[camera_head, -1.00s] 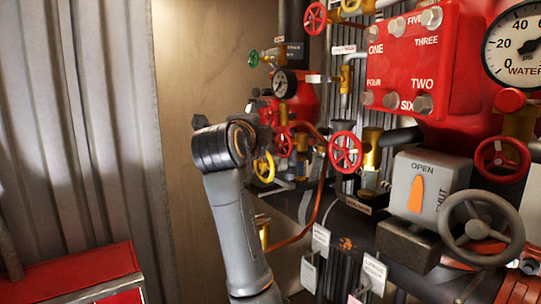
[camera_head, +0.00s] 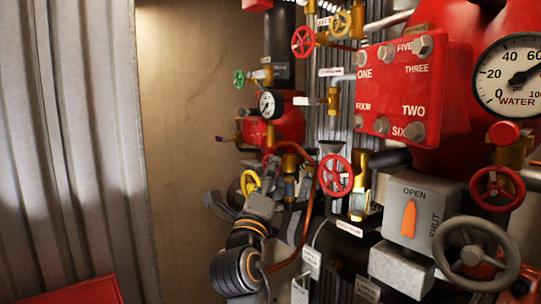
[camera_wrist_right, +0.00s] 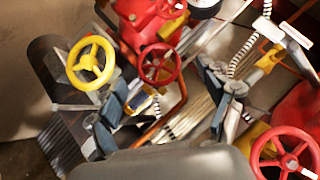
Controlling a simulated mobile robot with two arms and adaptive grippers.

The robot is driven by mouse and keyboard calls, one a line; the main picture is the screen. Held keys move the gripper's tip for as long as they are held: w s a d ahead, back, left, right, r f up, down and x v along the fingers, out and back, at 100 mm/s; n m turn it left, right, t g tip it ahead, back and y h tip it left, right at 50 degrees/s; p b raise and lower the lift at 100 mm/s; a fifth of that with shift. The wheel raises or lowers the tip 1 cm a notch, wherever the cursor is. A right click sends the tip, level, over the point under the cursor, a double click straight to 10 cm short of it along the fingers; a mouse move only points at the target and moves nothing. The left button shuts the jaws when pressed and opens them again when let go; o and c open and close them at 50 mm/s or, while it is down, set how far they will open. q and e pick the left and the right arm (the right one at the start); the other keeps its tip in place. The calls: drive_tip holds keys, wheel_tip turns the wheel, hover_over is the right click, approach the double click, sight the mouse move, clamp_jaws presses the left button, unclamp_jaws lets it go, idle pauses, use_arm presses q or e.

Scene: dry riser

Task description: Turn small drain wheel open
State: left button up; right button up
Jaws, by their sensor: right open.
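Several small handwheels are in view; I cannot read which is labelled as the drain. A yellow wheel (camera_head: 250,183) sits low on the pipework, and it shows at the left in the right wrist view (camera_wrist_right: 91,63). A small red wheel (camera_wrist_right: 160,63) lies beyond the gap between my right gripper's fingers, apart from them. Another red wheel (camera_head: 335,175) stands to the right in the head view. My right gripper (camera_wrist_right: 167,90) is open and empty; in the head view it (camera_head: 240,202) is close by the yellow wheel, partly hidden by its own wrist. My left gripper is out of view.
A grey OPEN/SHUT box (camera_head: 420,208) with an orange pointer and a large grey handwheel (camera_head: 475,253) stand at right. A red plate (camera_head: 400,88) and water gauge (camera_head: 510,75) are above. A copper pipe (camera_head: 306,200) runs near the gripper. Left of it is bare wall.

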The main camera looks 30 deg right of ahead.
drive_tip(key=p+x, duration=0.2)
drive_tip(key=x, duration=0.3)
drive_tip(key=shift+a, duration=0.1)
drive_tip(key=shift+w+d+p, duration=0.35)
drive_tip(key=shift+s+a, duration=0.1)
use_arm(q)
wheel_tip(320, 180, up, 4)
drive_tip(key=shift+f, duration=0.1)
use_arm(e)
drive_tip(key=c, duration=1.2)
